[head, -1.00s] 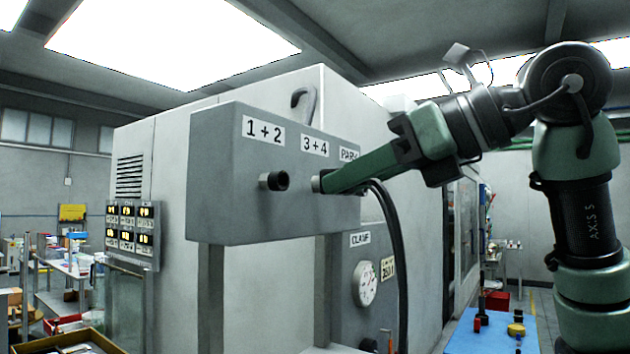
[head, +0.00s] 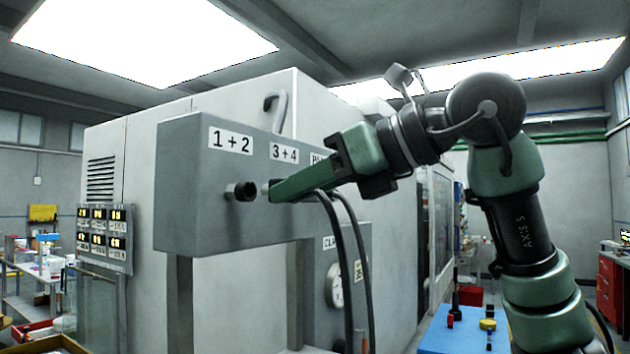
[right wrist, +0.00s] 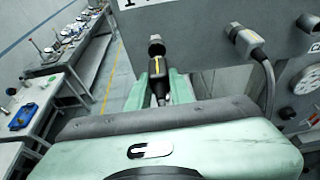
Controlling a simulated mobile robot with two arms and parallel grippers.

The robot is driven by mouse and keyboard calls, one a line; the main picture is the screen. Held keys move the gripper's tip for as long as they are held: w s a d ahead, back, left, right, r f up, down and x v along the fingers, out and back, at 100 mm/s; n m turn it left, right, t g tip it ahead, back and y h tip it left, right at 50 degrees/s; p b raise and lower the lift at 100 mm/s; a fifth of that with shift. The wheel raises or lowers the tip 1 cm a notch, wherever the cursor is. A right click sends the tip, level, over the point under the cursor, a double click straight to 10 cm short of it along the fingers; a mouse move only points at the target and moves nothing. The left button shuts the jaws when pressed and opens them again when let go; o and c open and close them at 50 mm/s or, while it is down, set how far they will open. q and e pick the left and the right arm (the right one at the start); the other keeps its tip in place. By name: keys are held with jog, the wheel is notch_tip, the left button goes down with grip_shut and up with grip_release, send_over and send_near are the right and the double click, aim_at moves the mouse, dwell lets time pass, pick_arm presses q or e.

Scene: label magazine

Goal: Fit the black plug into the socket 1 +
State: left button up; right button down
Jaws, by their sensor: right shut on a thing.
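A grey box (head: 190,215) bears the labels "1 + 2" (head: 230,141) and "3 + 4" (head: 284,152). An empty, dark-ended socket (head: 240,191) sticks out under "1 + 2"; the right wrist view shows it too (right wrist: 155,46). My right gripper (head: 272,191) is shut on the black plug (right wrist: 161,88), which has a yellow stripe. The plug points at this socket. In the head view its tip shows just right of the socket, with a small gap. The fingers hide most of the plug there. My left gripper is out of view.
A second striped plug (right wrist: 252,44) with a hanging cable sits in the neighbouring socket, close beside my right gripper. Another socket (right wrist: 309,20) and a round gauge (right wrist: 308,80) lie farther right. A blue table (head: 440,335) stands below right.

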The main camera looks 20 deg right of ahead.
aim_at(272, 185)
jog(key=shift+w+a, duration=0.45)
jog(key=shift+w, duration=0.1)
pick_arm(q)
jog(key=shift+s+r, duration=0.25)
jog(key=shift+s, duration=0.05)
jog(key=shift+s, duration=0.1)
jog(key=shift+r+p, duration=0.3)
jog(key=shift+p, duration=0.15)
dwell(1.0)
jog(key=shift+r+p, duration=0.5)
jog(key=shift+p, duration=0.05)
pick_arm(e)
jog(key=shift+w+a+r, duration=0.1)
jog(key=shift+w+a, duration=0.6)
jog(key=shift+w, duration=0.2)
jog(key=c, duration=1.2)
grip_release()
jog(key=shift+w+a, duration=0.2)
jog(key=shift+w, duration=0.05)
jog(key=shift+s, duration=0.1)
